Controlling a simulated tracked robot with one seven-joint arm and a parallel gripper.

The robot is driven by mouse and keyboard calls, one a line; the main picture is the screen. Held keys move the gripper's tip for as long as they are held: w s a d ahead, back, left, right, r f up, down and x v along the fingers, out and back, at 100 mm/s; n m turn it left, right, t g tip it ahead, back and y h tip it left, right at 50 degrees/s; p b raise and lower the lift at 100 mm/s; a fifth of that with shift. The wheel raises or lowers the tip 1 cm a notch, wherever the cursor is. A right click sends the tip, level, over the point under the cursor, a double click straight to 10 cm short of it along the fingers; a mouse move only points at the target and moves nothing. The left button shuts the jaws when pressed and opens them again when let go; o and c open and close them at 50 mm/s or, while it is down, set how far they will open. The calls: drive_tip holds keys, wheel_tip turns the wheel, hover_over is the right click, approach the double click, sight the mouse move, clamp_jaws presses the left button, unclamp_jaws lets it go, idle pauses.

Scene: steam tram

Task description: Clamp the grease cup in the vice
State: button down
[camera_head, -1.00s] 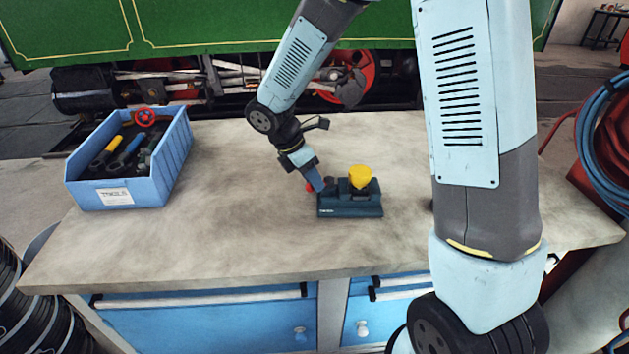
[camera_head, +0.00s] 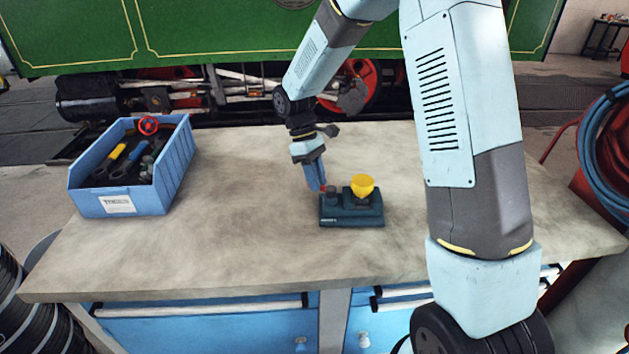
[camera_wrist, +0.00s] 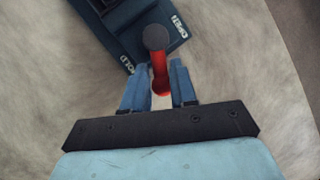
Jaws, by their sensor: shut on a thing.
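The dark blue vice (camera_head: 352,212) stands on the workbench. The yellow grease cup (camera_head: 362,186) sits upright at its top, right of centre; I cannot tell how tightly the jaws hold it. A red lever (camera_wrist: 160,75) extends from a dark round pivot (camera_wrist: 155,37) at the vice's left end. My gripper (camera_head: 318,188) is at that end, pointing down, and is shut on the lever. In the wrist view, the lever lies between my fingers (camera_wrist: 160,72), pointing between the "OPEN" and "HOLD" labels. The cup is outside the wrist view.
A blue bin (camera_head: 118,200) of tools stands at the bench's left, with a red wheel-shaped part (camera_head: 148,125) inside. The bench top (camera_head: 230,230) between bin and vice is clear. Blue drawers are below; a green tram (camera_head: 200,30) stands behind.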

drive_tip(key=shift+w+d+m+g+y, duration=0.1)
drive_tip(key=shift+w+d+m+y, duration=0.15)
drive_tip(key=shift+m, duration=0.45)
drive_tip(key=shift+w+d+m+g+y, duration=0.15)
drive_tip(key=shift+m+y, duration=0.15)
drive_tip(key=shift+m, duration=0.4)
drive_tip(key=shift+w+d+m+g+y, duration=0.1)
drive_tip(key=shift+w+d+m+y, duration=0.15)
drive_tip(key=shift+m, duration=0.45)
drive_tip(key=c, duration=1.1)
unclamp_jaws()
drive_tip(key=v, duration=1.3)
drive_tip(key=shift+w+r, duration=0.15)
drive_tip(key=shift+r, duration=0.15)
